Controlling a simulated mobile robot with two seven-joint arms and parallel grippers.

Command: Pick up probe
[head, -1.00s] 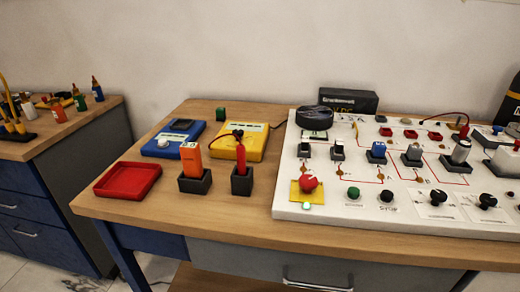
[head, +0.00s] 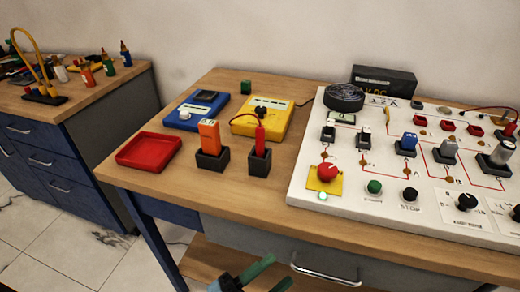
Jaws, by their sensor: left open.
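A red probe (head: 260,139) stands upright in a small dark holder (head: 259,163). A thin lead runs from its top towards the yellow meter (head: 263,120) behind it. An orange device (head: 209,137) stands in a similar dark holder (head: 212,160) just to the left. My left gripper (head: 276,272) shows at the bottom edge, with green fingers apart and nothing between them. It is in front of the table, well below and apart from the probe. Part of it is cut off by the frame. My right gripper is not in view.
A red tray (head: 149,151) lies at the table's left edge. A blue meter (head: 195,112) is behind the holders. A white panel (head: 336,203) with knobs and switches fills the right side. Bare wood lies in front of the holders. A drawer handle (head: 325,271) juts from the table front.

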